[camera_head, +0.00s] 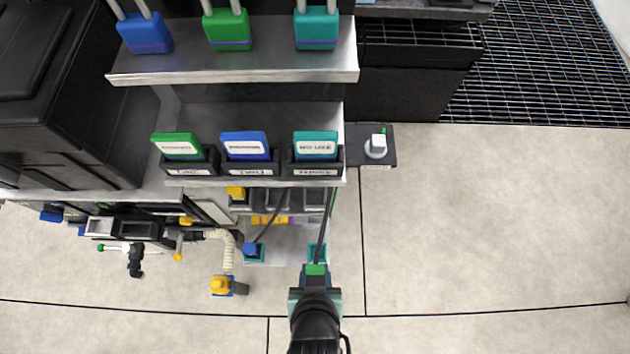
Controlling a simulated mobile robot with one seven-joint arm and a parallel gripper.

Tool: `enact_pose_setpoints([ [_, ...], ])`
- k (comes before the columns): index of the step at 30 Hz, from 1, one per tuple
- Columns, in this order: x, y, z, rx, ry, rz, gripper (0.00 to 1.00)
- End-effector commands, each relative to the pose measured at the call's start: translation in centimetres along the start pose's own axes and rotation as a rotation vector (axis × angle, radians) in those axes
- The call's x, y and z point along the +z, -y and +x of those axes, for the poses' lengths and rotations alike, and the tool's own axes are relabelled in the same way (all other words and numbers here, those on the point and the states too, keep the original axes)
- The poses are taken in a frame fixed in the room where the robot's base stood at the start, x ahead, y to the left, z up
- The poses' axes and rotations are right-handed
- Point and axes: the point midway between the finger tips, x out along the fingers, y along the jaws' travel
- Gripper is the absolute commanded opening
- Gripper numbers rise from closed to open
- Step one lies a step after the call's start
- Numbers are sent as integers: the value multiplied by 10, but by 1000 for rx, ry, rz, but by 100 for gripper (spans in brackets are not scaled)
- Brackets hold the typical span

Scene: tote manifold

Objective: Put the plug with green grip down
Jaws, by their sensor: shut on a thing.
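The plug with green grip (316,269) is at the bottom centre, at the front of my gripper (315,275). My gripper is shut on it and hides its lower part. A thin dark cable (325,225) runs from near the plug up to the shelf unit. A teal block (317,251) lies just beyond the plug, at the right end of the lowest ledge; I cannot tell whether they touch.
A plug with blue grip (249,249) sits at a similar teal block to the left. A yellow plug (220,285) stands at lower left. Labelled bins (318,161) line the shelf above. Open floor (480,220) lies right.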

Motion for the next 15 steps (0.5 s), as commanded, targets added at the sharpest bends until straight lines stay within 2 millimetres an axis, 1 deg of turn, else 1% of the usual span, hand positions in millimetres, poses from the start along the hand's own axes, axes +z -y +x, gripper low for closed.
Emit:
enact_pose_setpoints([
  [5, -25, 0, 13, 0, -9, 0, 0],
  [15, -84, 0, 52, 0, -6, -1, 0],
])
